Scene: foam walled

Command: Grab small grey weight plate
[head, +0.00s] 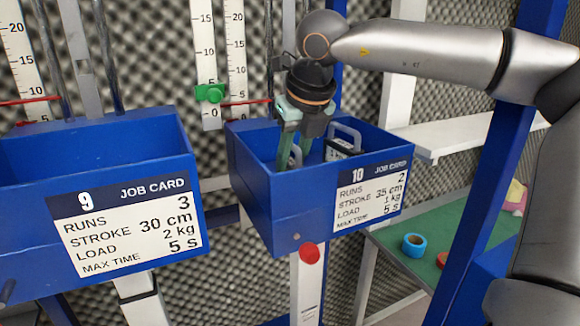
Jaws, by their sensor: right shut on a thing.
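My right gripper (292,158) reaches down into the blue bin (262,200) with job card 10. Its fingers are shut on the small grey weight plate (297,154). Only a grey, handle-like part of the plate shows beside the fingers; the rest is hidden by the bin's front wall and the gripper. A second weight with a light grey handle (346,132) and a dark face stands in the same bin, to the right of the gripper and apart from it. My left gripper is not in view.
A blue bin (186,180) with job card 9 is at left. A green slider (210,93) sits on a scale behind. A blue post (490,170) and a white shelf (470,133) are at right. Blue tape (413,245) lies on a green surface below.

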